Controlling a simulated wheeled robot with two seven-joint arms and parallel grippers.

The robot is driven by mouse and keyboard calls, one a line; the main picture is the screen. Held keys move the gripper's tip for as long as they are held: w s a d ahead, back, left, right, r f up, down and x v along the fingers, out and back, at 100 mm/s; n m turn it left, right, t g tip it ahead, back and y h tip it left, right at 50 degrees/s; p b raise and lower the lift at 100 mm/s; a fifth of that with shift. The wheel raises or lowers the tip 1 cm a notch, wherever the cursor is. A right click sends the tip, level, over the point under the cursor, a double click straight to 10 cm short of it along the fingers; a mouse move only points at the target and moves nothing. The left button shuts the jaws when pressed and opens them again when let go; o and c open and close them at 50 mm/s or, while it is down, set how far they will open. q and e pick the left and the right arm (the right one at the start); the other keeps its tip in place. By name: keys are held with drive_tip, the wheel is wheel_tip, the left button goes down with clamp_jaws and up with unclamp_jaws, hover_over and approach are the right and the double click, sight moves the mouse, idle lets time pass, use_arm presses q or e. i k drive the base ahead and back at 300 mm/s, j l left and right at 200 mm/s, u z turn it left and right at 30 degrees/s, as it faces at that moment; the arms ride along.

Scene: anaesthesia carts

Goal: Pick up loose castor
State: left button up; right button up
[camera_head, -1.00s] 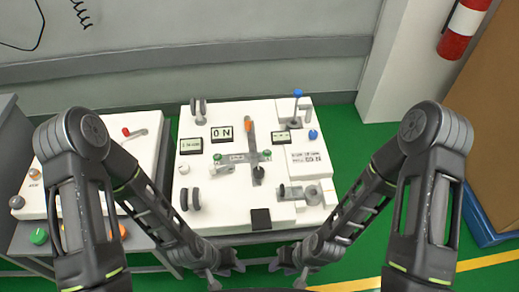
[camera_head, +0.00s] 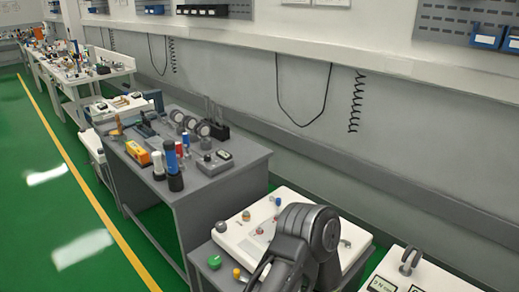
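The corner of the white cart top (camera_head: 432,283) shows at the bottom right. A grey castor (camera_head: 410,260) stands on it near its far left edge, beside two small black-framed displays cut by the lower edge of the picture. I cannot tell whether this castor is loose. The rest of that cart top is out of the picture. A grey link of my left arm rises at the bottom centre and hides part of a neighbouring white panel. Neither gripper is in view.
The white panel (camera_head: 262,222) beside my arm carries knobs; a green knob (camera_head: 214,262) sits left of it. A grey bench (camera_head: 226,178) behind holds bottles, a yellow device (camera_head: 138,153) and round gauges. Green floor (camera_head: 60,200) with a yellow line is clear at left.

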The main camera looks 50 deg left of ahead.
sight(188, 122)
drive_tip(key=u, duration=2.15)
drive_tip(key=z, duration=0.35)
drive_tip(key=i+j+z, duration=0.1)
drive_tip(key=j+z, duration=0.2)
drive_tip(key=z, duration=0.2)
drive_tip(key=j+z, duration=0.35)
drive_tip(key=z, duration=0.15)
drive_tip(key=j+z, duration=0.35)
drive_tip(key=z, duration=0.15)
drive_tip(key=k+j+z, duration=0.1)
drive_tip(key=j, duration=0.35)
drive_tip(key=j+z, duration=0.1)
drive_tip(key=j, duration=0.3)
drive_tip(key=k+j+z, duration=0.1)
drive_tip(key=j, duration=0.35)
drive_tip(key=k+j, duration=0.2)
drive_tip(key=j, duration=0.2)
drive_tip(key=k+j+z, duration=0.15)
drive_tip(key=j, duration=0.25)
drive_tip(key=k+j+z, duration=0.1)
drive_tip(key=j, duration=0.3)
drive_tip(key=k+j+z, duration=0.1)
drive_tip(key=j, duration=0.3)
drive_tip(key=k+j+z, duration=0.1)
drive_tip(key=k+j, duration=0.3)
drive_tip(key=j, duration=0.25)
drive_tip(key=k+j, duration=0.15)
drive_tip(key=j, duration=0.25)
